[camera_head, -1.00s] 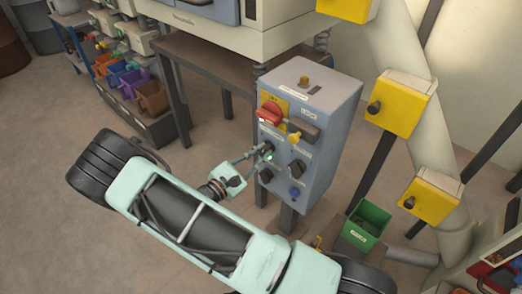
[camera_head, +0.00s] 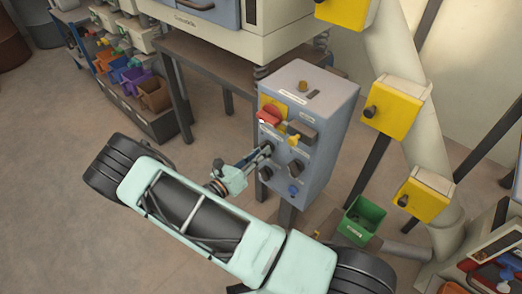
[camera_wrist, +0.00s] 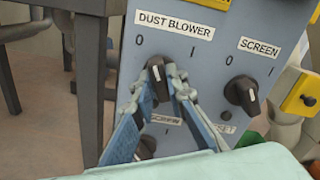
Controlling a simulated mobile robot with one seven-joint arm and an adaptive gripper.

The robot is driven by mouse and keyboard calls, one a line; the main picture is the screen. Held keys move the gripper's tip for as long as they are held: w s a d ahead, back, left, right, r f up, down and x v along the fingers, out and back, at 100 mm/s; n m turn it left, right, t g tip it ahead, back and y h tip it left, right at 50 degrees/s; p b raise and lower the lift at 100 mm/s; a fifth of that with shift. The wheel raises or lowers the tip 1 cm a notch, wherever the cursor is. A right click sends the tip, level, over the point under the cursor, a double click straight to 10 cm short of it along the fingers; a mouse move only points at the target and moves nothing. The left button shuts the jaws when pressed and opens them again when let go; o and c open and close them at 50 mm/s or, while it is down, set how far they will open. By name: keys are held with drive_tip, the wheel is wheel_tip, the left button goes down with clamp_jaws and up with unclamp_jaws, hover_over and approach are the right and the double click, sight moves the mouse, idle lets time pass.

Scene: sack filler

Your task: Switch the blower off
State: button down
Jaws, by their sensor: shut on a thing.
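The grey control box (camera_head: 312,110) stands in the middle of the head view. In the wrist view, the black dust blower knob (camera_wrist: 157,72) sits below the "DUST BLOWER" label (camera_wrist: 175,25), between the marks 0 on the left and 1 on the right. Its white line points roughly upward; I cannot tell which mark it is set to. My gripper (camera_wrist: 159,84) has one finger on each side of this knob and is shut on it. In the head view my gripper (camera_head: 263,151) reaches the box's front face and partly hides the knob.
The screen knob (camera_wrist: 241,92) is close to the right of my gripper. A red switch (camera_head: 270,115) and yellow knob (camera_head: 293,139) are above; a blue button (camera_head: 293,189) is below. A green bin (camera_head: 361,222) stands on the floor to the right.

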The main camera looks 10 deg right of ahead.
drive_tip(key=shift+n, duration=1.2)
drive_tip(key=c, duration=1.9)
unclamp_jaws()
drive_tip(key=shift+c, duration=0.2)
drive_tip(key=v, duration=1.2)
